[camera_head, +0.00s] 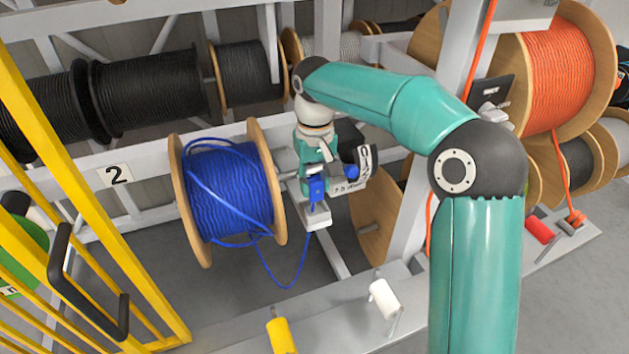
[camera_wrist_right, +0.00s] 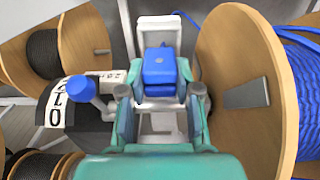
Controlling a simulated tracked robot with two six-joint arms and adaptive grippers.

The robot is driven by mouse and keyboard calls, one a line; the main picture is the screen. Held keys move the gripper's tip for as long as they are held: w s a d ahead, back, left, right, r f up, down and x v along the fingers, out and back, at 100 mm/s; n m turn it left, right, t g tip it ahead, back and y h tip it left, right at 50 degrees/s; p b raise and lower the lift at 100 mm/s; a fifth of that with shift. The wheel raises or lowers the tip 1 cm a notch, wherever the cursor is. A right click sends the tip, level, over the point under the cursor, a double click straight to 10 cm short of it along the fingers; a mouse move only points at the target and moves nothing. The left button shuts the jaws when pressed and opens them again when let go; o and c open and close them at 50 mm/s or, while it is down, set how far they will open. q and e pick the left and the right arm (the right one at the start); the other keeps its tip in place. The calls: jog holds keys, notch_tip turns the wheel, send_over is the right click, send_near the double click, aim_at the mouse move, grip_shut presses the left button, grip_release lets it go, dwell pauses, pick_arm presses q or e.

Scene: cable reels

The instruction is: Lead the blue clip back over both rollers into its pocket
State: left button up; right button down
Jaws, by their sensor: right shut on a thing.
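The blue clip (camera_head: 316,187) is at my right gripper (camera_head: 317,172), just right of the blue cable reel (camera_head: 228,190). In the right wrist view my gripper (camera_wrist_right: 161,95) is shut on the blue clip (camera_wrist_right: 160,67). A light grey holder (camera_wrist_right: 159,30) shows around and behind the clip; I cannot tell whether the clip is seated in it. Blue cable (camera_head: 297,275) hangs in a loose loop below the clip and runs back to the reel. I cannot make out for sure which parts are the two rollers. My left gripper is not in view.
A counter with number wheels and a blue knob (camera_head: 351,172) stands close right of the gripper. White (camera_head: 383,298) and yellow (camera_head: 281,336) cylinders sit on the front beam. Yellow railings (camera_head: 60,170) stand at left. An orange cable reel (camera_head: 558,75) is at right.

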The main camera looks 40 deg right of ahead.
aim_at(315, 197)
notch_tip(315, 197, down, 2)
jog(key=shift+f+b, duration=0.1)
jog(key=shift+b, duration=0.75)
jog(key=shift+f+b, duration=0.7)
jog(key=shift+f, duration=0.4)
jog(key=c, duration=0.7)
grip_release()
notch_tip(315, 197, up, 12)
jog(key=shift+f, duration=0.1)
